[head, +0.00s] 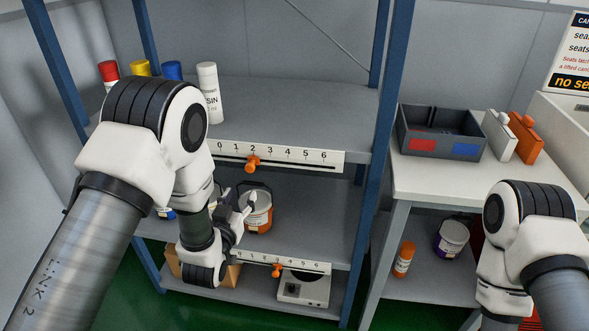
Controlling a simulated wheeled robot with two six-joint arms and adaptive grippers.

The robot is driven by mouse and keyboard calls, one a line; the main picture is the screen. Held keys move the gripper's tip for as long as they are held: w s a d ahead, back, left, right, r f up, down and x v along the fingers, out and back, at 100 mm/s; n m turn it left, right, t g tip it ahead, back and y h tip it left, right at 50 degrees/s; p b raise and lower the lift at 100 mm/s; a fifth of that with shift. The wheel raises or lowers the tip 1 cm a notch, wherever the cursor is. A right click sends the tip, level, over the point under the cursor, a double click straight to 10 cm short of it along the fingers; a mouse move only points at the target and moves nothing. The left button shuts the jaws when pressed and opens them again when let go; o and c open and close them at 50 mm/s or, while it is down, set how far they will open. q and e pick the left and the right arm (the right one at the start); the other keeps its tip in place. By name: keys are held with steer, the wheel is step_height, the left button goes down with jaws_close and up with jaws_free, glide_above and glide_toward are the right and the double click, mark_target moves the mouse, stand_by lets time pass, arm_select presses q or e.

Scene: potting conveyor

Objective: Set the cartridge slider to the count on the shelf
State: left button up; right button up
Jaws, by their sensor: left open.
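Cartridges stand in a row at the left of the upper shelf (300,112): one with a red cap (108,70), one yellow (140,67), one blue (172,70), and a white cartridge (208,95). My left arm hides most of their bodies. The upper scale strip (300,156) on the shelf edge reads 0 to 6. Its orange slider (253,164) sits at about 2. My left gripper (243,202) is open and empty, below that strip and in front of the middle shelf. My right arm enters at the lower right; its gripper is not visible.
A white can with an orange label (258,212) stands just behind my left gripper. A lower scale (310,266) has its own orange slider (277,270), near 3. A white device (303,288) sits below. A grey divided bin (440,130) stands on the right table (430,180).

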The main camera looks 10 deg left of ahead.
mark_target(250, 169)
arm_select(q)
steer(key=shift+t, duration=0.6)
steer(key=r, duration=0.1)
steer(key=w+r, duration=0.2)
steer(key=r, duration=0.1)
steer(key=shift+d, duration=0.3)
steer(key=w, duration=0.6)
steer(key=shift+w+d+f, duration=0.1)
steer(key=shift+d+f, duration=0.1)
steer(key=shift+f, duration=0.15)
steer(key=shift+w+a, duration=0.1)
steer(key=shift+w, duration=0.1)
jaws_close()
